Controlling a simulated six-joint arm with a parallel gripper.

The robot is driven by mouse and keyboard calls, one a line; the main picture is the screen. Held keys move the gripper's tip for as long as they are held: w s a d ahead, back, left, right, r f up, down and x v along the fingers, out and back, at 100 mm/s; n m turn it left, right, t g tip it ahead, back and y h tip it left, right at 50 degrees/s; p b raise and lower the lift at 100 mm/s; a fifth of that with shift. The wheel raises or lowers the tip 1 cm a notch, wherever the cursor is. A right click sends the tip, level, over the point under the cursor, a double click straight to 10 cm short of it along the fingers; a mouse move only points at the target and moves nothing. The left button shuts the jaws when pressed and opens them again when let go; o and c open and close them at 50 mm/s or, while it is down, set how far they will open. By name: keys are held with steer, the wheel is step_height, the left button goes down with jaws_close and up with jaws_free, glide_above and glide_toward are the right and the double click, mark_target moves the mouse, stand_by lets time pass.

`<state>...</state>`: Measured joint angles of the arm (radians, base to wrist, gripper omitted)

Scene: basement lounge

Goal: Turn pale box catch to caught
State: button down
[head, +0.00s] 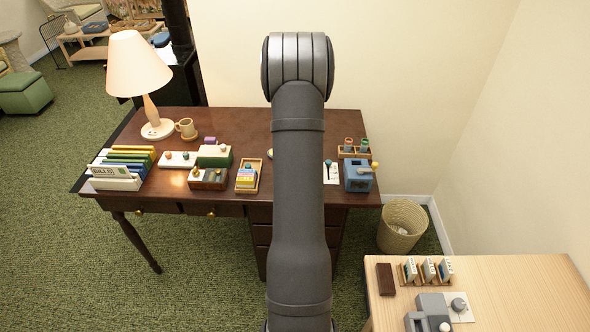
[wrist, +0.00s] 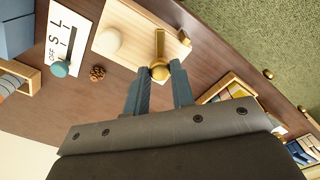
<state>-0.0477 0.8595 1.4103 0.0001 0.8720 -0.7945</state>
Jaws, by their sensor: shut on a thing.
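The pale box (wrist: 128,22) lies on the dark desk in the wrist view, a light wooden block with a round cream knob (wrist: 107,40) on its top. Its brass catch (wrist: 159,47) is a narrow bar ending in a round brass knob (wrist: 159,73) at the edge nearest my gripper. My gripper (wrist: 160,80) has its two blue-grey fingers on either side of that knob and is shut on it. No wording for the catch's positions is visible. In the head view my arm hides the box, catch and gripper.
A white card with a teal-knobbed slider (wrist: 60,68) and a small pine cone (wrist: 97,73) lie left of the box. A wooden tray (wrist: 205,97) is close right of my fingers. The head view shows a blue crank box (head: 358,178) and a lamp (head: 140,65).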

steer(key=m, duration=0.6)
steer(key=shift+m, duration=0.3)
stand_by(0.4)
steer(key=c, duration=1.2)
jaws_free()
steer(key=shift+r, duration=0.1)
step_height(320, 180, up, 17)
steer(key=shift+r, duration=0.1)
step_height(320, 180, down, 18)
steer(key=shift+r, duration=0.25)
